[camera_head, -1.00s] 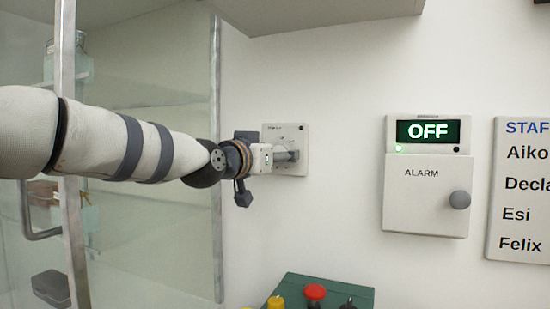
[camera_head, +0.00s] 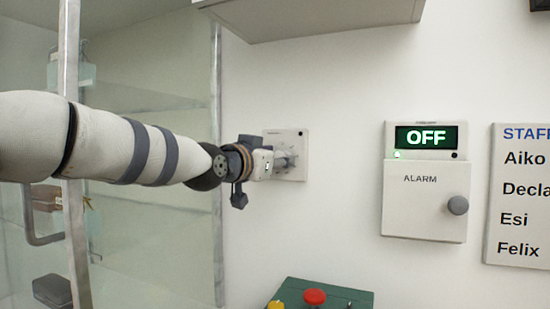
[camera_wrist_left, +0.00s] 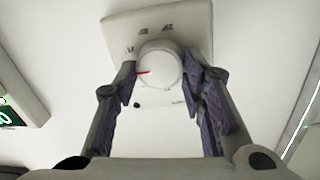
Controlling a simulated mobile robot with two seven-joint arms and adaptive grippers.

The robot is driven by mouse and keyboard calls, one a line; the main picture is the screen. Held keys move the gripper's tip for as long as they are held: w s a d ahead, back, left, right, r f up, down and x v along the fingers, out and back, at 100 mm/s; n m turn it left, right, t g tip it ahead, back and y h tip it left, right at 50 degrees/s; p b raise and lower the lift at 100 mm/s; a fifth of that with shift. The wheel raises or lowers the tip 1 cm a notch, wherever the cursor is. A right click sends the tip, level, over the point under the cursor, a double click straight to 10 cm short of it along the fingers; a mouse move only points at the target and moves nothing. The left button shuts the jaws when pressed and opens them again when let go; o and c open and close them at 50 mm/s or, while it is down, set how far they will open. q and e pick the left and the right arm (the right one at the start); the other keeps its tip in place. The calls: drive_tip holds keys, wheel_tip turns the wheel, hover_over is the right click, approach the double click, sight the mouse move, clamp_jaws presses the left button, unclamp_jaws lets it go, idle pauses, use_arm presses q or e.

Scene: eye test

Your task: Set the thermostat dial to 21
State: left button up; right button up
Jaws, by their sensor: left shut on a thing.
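The thermostat is a pale square plate (camera_head: 300,172) on the wall, just right of the glass cabinet. Its round white dial (camera_wrist_left: 160,62) shows in the left wrist view, with a red pointer mark toward the left of that picture. Small marks lie around the dial, too blurred to read. My left gripper (camera_head: 287,159) reaches the plate from the left and is shut on the dial, one finger on each side. In the head view the gripper hides the dial. My right gripper is not in view.
An alarm box (camera_head: 424,200) with a grey knob and a display (camera_head: 426,137) reading OFF is to the right, beside a staff list (camera_head: 520,195). A green box (camera_head: 330,289) with a red button stands below. A glass cabinet (camera_head: 150,235) is at left. A cupboard (camera_head: 320,15) overhangs.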

use_arm(q)
drive_tip(key=shift+m+p, duration=0.45)
drive_tip(key=shift+m, duration=2.55)
drive_tip(key=o, duration=1.2)
drive_tip(key=shift+c, duration=0.2)
drive_tip(key=shift+s, duration=0.1)
